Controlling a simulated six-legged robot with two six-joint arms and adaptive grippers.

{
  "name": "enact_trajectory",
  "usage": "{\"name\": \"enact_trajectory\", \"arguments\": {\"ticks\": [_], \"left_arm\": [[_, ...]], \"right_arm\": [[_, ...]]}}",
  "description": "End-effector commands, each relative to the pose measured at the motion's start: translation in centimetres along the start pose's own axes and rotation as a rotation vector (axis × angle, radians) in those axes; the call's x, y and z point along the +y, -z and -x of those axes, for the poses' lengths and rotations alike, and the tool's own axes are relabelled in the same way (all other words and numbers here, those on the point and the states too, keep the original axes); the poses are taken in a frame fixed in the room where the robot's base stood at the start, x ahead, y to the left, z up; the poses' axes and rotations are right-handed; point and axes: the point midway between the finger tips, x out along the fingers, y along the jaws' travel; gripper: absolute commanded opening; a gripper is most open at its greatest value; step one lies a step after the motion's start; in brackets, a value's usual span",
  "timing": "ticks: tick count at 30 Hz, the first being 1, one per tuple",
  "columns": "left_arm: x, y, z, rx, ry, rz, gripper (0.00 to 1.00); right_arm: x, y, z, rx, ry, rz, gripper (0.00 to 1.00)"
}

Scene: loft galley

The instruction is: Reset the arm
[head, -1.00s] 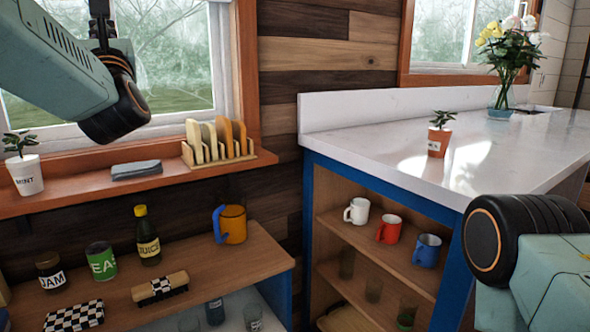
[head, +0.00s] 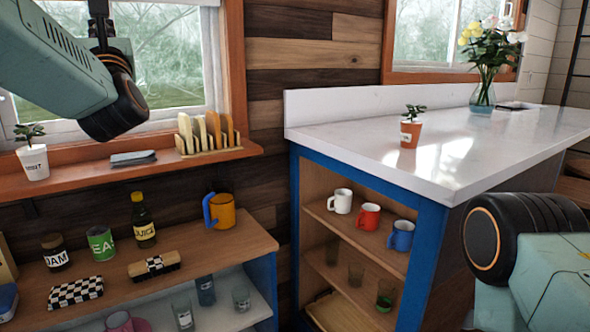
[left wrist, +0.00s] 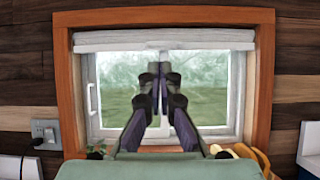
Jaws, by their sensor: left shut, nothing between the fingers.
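My left arm comes in from the upper left of the head view, folded up in front of the window, and part of its gripper shows at the top edge. In the left wrist view my left gripper (left wrist: 155,75) is shut and empty, its fingertips together, pointing at the window (left wrist: 205,85). My right arm shows at the lower right of the head view. Its gripper is out of the picture.
A wooden sill (head: 85,180) holds a potted plant (head: 33,160) and a toast rack (head: 208,138). A white counter (head: 350,140) bears a small pot (head: 410,133) and a flower vase (head: 482,95).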

Motion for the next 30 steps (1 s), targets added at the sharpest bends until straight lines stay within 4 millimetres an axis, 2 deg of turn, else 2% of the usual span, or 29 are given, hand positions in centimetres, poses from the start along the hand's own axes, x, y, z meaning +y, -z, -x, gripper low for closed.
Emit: {"name": "enact_trajectory", "arguments": {"ticks": [11,17,19,23,26,30], "left_arm": [[-0.7,1.1,-0.1,0.029,0.039,-0.346,0.00],[-1.8,2.9,1.1,0.062,0.124,-0.659,0.00],[-2.3,4.1,1.9,0.075,0.176,-0.813,0.00],[-3.4,7.7,4.3,0.098,0.309,-1.116,0.00],[-4.2,11.6,7.1,0.106,0.444,-1.353,0.00],[-5.0,17.7,12.2,0.086,0.682,-1.672,0.00]], "right_arm": [[0.0,0.0,0.0,0.000,0.000,0.000,0.40],[0.0,0.0,0.0,0.000,0.000,0.000,0.40],[0.0,0.0,0.0,0.000,0.000,0.000,0.40],[0.0,0.0,0.0,0.000,0.000,0.000,0.40],[0.0,0.0,0.0,0.000,0.000,0.000,0.40],[0.0,0.0,0.0,0.000,0.000,0.000,0.40]]}}
